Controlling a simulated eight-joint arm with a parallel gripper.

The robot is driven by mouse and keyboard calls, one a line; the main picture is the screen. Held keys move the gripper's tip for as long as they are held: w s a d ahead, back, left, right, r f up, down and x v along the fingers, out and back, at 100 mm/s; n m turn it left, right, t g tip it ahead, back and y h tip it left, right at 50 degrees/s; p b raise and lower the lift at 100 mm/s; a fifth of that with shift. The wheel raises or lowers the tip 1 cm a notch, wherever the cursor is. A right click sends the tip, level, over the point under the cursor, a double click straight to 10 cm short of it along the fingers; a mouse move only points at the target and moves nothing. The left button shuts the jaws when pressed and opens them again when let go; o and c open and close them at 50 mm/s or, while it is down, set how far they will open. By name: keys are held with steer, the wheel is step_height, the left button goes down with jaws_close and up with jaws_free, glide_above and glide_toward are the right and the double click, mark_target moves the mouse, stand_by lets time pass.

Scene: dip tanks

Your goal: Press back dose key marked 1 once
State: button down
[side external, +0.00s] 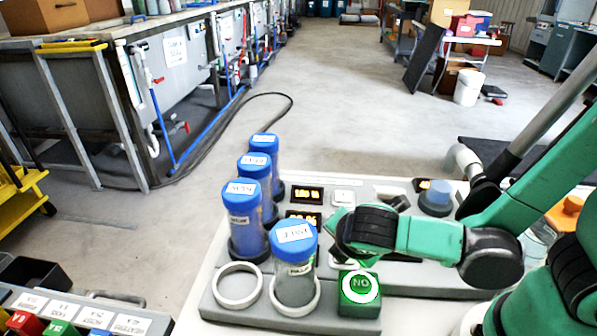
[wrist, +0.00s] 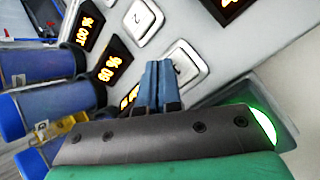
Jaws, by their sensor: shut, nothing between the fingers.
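My gripper is shut and empty, with its blue fingers (wrist: 157,80) held together in the wrist view. Their tips lie in front of the near edge of a white square key (wrist: 187,62), whose mark is partly hidden. I cannot tell whether they touch it. Another white key (wrist: 142,20), which looks marked 2, sits further up. In the side view my gripper (side external: 350,236) hangs over the panel with the fingertips hidden, and a white key (side external: 343,196) shows behind it. I cannot make out a 1 on any key.
Lit orange displays (side external: 307,193) stand beside the keys. Several blue-capped tubes (side external: 243,215) stand left of my gripper, one close in front (side external: 295,262). A green lit button box (side external: 358,292) sits in front.

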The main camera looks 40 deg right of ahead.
steer(key=shift+r, duration=0.2)
steer(key=shift+r, duration=2.45)
steer(key=shift+d+m, duration=0.35)
steer(key=shift+m, duration=0.45)
steer(key=d+r+m+y, duration=0.1)
steer(key=m, duration=0.5)
steer(key=d+r+m+t+y, duration=0.1)
steer(key=d+m+y, duration=0.1)
steer(key=m, duration=0.3)
steer(key=w+d+r+m+y, duration=0.1)
steer(key=m, duration=0.5)
steer(key=shift+d+r+m+y, duration=0.25)
steer(key=shift+d+m+y, duration=0.05)
steer(key=shift+d, duration=0.05)
